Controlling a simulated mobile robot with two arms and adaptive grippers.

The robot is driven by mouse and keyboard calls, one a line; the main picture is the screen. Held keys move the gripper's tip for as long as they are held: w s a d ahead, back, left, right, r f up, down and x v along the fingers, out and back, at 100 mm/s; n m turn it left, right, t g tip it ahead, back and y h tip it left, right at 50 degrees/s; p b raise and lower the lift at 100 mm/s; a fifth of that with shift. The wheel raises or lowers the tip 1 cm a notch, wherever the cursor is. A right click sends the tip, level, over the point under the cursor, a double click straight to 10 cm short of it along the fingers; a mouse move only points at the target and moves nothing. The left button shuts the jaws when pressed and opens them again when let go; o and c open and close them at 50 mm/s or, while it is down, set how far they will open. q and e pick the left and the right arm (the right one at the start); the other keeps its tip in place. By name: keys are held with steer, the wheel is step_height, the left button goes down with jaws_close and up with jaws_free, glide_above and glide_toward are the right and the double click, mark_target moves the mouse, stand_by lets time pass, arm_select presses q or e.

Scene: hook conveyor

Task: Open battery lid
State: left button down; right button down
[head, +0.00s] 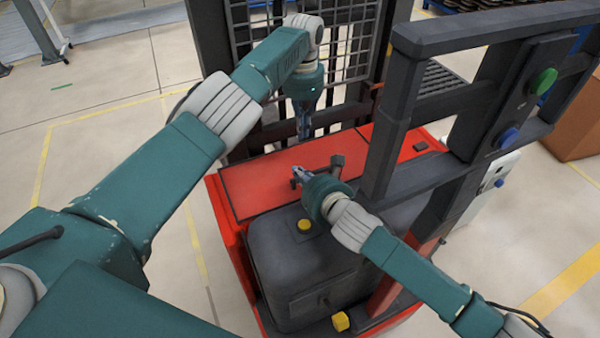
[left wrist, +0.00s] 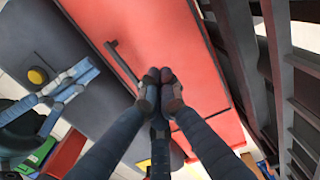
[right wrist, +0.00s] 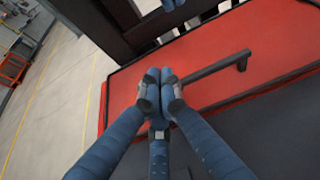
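The red battery lid (head: 258,183) lies closed on top of the truck's body, with a dark handle (head: 337,163) standing up from it. The handle also shows in the left wrist view (left wrist: 122,66), left of the fingertips, and in the right wrist view (right wrist: 222,68), right of the fingertips. My left gripper (head: 303,137) points down above the lid, behind the handle; its fingertips (left wrist: 160,75) are together and empty. My right gripper (head: 296,177) is over the lid, left of the handle; its fingertips (right wrist: 160,75) are together and empty. Neither gripper visibly touches the handle.
A dark mast with a mesh guard (head: 345,40) rises behind the lid. A dark frame (head: 395,100) with a green button (head: 543,81) and a blue button (head: 508,138) stands right. A dark housing with a yellow knob (head: 304,225) is in front. Open floor lies left.

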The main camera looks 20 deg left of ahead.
arm_select(q)
steer(key=c, duration=2.5)
jaws_free()
steer(key=o, duration=0.8)
steer(key=shift+o, duration=0.2)
steer(key=shift+r, duration=0.1)
